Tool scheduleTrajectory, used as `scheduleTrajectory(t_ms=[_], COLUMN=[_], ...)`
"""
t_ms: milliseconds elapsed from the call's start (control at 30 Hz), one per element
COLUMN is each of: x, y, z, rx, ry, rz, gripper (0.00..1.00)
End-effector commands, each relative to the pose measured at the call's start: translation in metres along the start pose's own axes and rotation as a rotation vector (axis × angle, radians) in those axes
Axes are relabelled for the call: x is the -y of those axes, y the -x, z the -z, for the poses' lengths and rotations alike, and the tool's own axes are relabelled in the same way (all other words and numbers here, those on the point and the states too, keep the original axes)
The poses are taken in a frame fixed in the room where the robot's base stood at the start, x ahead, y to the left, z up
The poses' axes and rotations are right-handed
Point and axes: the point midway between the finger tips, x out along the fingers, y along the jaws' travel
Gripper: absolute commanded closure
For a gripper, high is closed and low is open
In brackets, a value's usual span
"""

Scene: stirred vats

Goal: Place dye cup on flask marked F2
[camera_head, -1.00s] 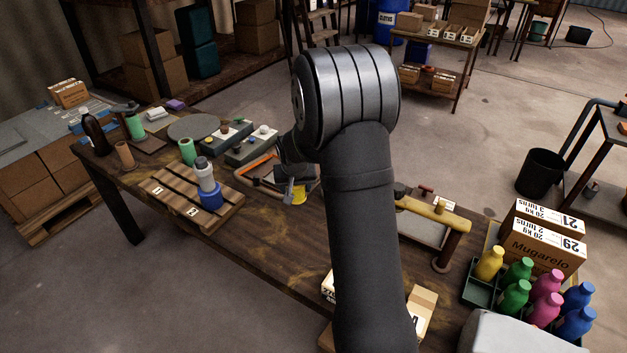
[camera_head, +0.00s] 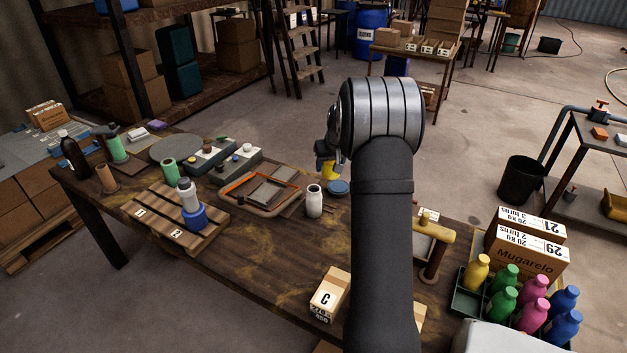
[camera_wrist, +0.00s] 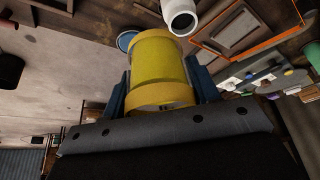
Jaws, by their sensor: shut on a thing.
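My gripper (camera_wrist: 160,85) is shut on a yellow cup (camera_wrist: 160,62), whose bands at both ends are a darker yellow. In the head view the cup (camera_head: 325,169) shows just left of my wrist, above the bench. A white flask in a blue base (camera_head: 193,212) stands upright on a slatted wooden rack (camera_head: 150,212) at the left. The rack's front has small white labels, too small to read surely. A white bottle (camera_head: 314,201) stands on the bench near a round blue piece (camera_head: 338,187). I cannot tell which flask is marked F2.
A tray with an orange edge (camera_head: 232,190) lies between the rack and the white bottle. A box marked C (camera_head: 328,297) stands at the front. Green cylinders (camera_head: 169,172) and a dark bottle (camera_head: 73,154) stand at the left. Bare bench (camera_head: 240,250) lies in front of the tray.

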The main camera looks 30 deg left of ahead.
Motion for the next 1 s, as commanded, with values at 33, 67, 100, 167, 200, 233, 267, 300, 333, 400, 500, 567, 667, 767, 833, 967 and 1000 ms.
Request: scheduleTrajectory(t_ms=[33, 67, 100, 167, 200, 233, 267, 300, 333, 400, 500, 567, 667, 767, 833, 967, 1000], x=[0.010, 0.015, 0.021, 0.029, 0.034, 0.036, 0.038, 0.040, 0.042, 0.043, 0.043, 0.043, 0.043, 0.043, 0.043, 0.043, 0.043], y=[-0.010, -0.016, -0.022, -0.031, -0.036, -0.039, -0.041, -0.043, -0.045, -0.047, -0.056, -0.064, -0.077, -0.084, -0.083, -0.083, -0.084], z=[0.005, 0.007, 0.011, 0.015, 0.017, 0.019, 0.020, 0.021, 0.022, 0.022, 0.018, 0.015, 0.009, 0.007, 0.007, 0.007, 0.007], rx=[0.000, 0.001, 0.000, -0.001, -0.001, -0.001, -0.001, -0.002, -0.002, -0.001, 0.001, 0.001, 0.000, -0.001, -0.002, -0.002, -0.002], ry=[0.003, 0.004, 0.003, 0.003, 0.001, 0.001, 0.001, 0.000, -0.001, -0.001, -0.002, -0.002, -0.002, -0.002, -0.002, -0.002, -0.002], rz=[0.001, 0.001, 0.000, 0.000, 0.000, 0.000, 0.000, -0.001, -0.001, -0.001, -0.001, -0.001, -0.002, -0.003, -0.003, -0.003, -0.003], gripper=[0.72, 0.72, 0.72, 0.72, 0.72, 0.72, 0.72, 0.72, 0.72, 0.72, 0.72, 0.72, 0.72, 0.72, 0.72, 0.72, 0.72])
